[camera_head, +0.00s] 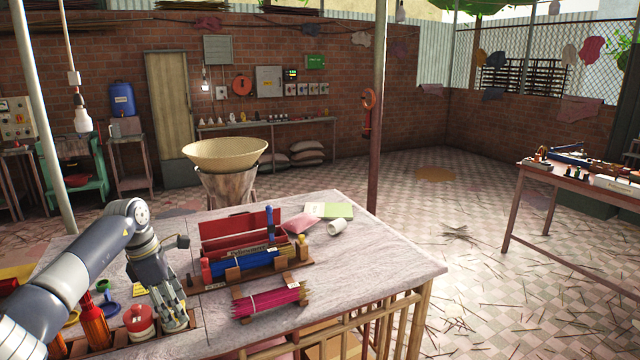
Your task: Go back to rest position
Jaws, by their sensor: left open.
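My left arm comes in from the left, and its gripper (176,318) points down over the left part of the table (370,262). The gripper is open, and I see nothing held in it. Its fingertips are low, beside a red-and-white round container (139,321) in a wooden tray at the table's front left. Whether they touch the tray is hard to tell. My right gripper is not in view.
A rack with blue sticks (245,265) and a holder with magenta sticks (268,299) stand right of the gripper. An orange bottle (95,322) stands left. A white cup (337,228) is farther back. The table's right end is clear.

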